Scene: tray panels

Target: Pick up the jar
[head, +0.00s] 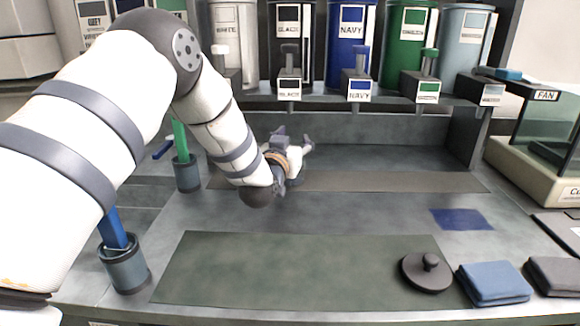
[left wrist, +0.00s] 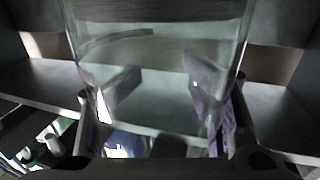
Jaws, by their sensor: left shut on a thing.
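A clear glass jar (left wrist: 160,60) fills the upper middle of the left wrist view. Its wall is see-through, with a curved edge line across it. The two fingers of my left gripper (left wrist: 160,95) are at either side of the jar and shut on it. In the head view my left gripper (head: 294,140) is over the back part of the grey counter, pointing away toward the back wall. I cannot make out the jar in the head view; the glass is too clear or hidden by the gripper. My right gripper is not in view.
Colored canisters, including a navy one (head: 352,45), stand on a shelf behind. A dark knobbed disc (head: 428,272) lies at the green mat's (head: 290,268) right end, beside a folded blue cloth (head: 493,283). Cups (head: 126,268) stand at left, a fan box (head: 535,165) at right.

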